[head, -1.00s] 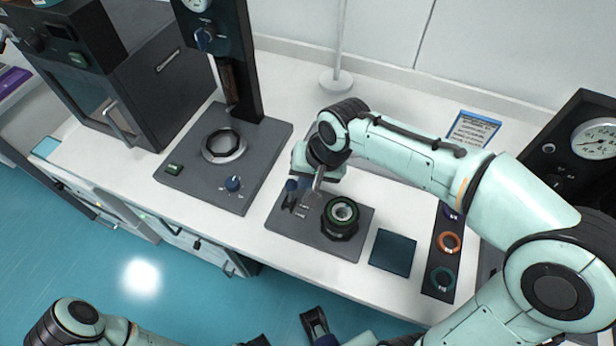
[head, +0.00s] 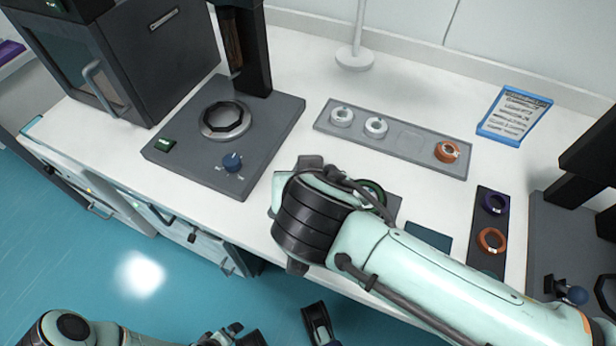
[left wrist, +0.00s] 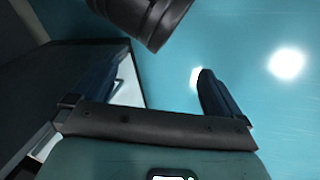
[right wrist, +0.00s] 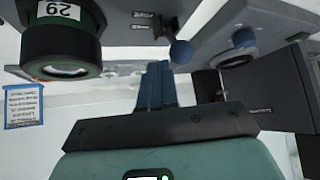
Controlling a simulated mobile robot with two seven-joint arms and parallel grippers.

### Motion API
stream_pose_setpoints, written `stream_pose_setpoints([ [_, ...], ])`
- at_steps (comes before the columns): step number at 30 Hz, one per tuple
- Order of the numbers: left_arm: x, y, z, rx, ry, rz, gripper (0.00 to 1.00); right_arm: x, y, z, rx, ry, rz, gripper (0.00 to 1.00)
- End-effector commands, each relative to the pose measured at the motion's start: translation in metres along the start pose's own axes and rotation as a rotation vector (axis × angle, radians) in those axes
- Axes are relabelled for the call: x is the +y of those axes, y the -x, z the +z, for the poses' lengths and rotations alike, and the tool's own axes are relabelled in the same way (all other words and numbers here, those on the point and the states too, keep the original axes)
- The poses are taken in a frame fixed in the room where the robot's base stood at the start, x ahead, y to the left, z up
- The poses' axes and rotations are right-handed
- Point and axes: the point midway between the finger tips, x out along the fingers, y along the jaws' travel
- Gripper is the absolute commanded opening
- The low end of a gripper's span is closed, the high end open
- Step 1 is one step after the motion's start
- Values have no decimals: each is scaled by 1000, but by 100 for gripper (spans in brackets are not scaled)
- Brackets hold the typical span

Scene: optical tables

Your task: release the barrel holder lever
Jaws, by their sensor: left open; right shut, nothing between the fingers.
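The barrel holder is mostly behind my right arm in the head view; part of the green-ringed barrel (head: 372,192) shows past the wrist. In the right wrist view the barrel (right wrist: 62,40), black and green and marked 29, is at the upper left. The holder lever's blue ball knob (right wrist: 181,52) is beside a black bracket (right wrist: 160,26). My right gripper (right wrist: 157,70) is shut and empty, its fingertips close to the knob; I cannot tell if they touch. My left gripper (left wrist: 155,85) is open and empty above the teal floor, away from the table.
A grey station with a round seat (head: 226,121) and blue dial (head: 232,161) stands left of my right wrist. A tray (head: 330,122) with several rings lies behind.

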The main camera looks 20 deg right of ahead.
Motion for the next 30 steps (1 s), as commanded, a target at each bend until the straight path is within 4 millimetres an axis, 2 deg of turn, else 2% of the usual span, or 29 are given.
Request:
stream_pose_setpoints([
  [12,3,10,0,1,-1,2,100,0,12,-10,-1,-1,0,0],
  [23,3,10,0,-1,-1,2,100,0,12,-11,-2,0,0,0],
  [26,3,10,4,-14,-2,2,100,0,12,-11,-2,0,0,0],
  [29,4,11,17,-52,-4,3,100,0,12,-11,-2,-1,0,0],
  [30,5,14,19,-56,-4,4,100,3,13,-16,-1,-2,-1,0],
])
